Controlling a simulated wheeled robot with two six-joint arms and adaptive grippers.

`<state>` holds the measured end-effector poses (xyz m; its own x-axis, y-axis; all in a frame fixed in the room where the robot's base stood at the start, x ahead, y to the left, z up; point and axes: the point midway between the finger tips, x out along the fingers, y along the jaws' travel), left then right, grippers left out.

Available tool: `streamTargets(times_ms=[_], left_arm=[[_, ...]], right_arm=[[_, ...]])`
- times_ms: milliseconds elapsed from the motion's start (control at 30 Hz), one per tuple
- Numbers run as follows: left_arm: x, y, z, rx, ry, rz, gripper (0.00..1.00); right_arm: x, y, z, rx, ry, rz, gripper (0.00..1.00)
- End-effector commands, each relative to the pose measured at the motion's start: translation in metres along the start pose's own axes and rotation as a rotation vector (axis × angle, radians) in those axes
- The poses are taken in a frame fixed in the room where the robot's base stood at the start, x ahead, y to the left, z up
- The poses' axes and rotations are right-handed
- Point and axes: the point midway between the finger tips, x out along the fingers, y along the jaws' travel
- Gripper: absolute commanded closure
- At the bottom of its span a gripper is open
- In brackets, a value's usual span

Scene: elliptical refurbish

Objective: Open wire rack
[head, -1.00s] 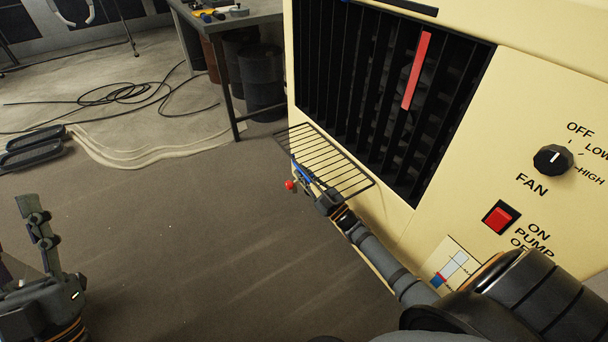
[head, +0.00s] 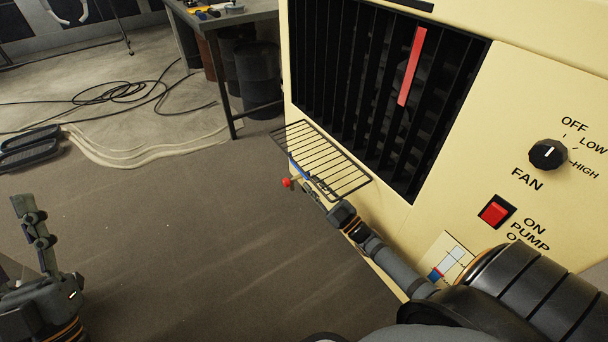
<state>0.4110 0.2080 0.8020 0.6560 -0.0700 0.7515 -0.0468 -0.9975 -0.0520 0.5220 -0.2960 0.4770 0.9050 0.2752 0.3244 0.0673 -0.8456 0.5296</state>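The wire rack (head: 340,173) is a dark grid of thin bars. It stands out from the front of the cream cooler (head: 425,225), below the black louvred grille (head: 360,90). My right gripper (head: 305,176) is at the rack's outer long edge, slightly under it. Its fingers are small, dark and partly lost against the bars, so I cannot tell their opening or whether they touch the rack. My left gripper (head: 32,222) is at the far left, well away from the rack, with its fingers pointing up and seen side-on.
A red ball-shaped knob (head: 286,183) shows beside my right gripper. The cooler has a black fan knob (head: 548,154) and a red pump switch (head: 495,212). A metal table (head: 235,15) and dark barrels (head: 258,78) stand behind. Cables (head: 125,92) lie on the floor; the floor between my arms is clear.

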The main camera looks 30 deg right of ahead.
Motion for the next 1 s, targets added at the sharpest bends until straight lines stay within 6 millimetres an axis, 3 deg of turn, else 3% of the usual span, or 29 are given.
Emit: streamTargets(times_ms=[100,300,900,1000], left_arm=[[0.000,0.000,0.000,0.000,0.000,0.000,0.60],[0.000,0.000,0.000,0.000,0.000,0.000,0.60],[0.000,0.000,0.000,0.000,-0.001,0.000,0.60],[-0.001,0.000,0.012,0.001,-0.058,0.002,0.60]], right_arm=[[-0.029,-0.001,0.001,0.000,-0.004,-0.003,0.81],[-0.056,0.000,0.000,0.001,-0.001,-0.001,0.81],[-0.060,0.000,0.000,0.001,-0.001,0.001,0.81],[-0.056,-0.005,0.003,0.015,-0.042,-0.003,0.81]])
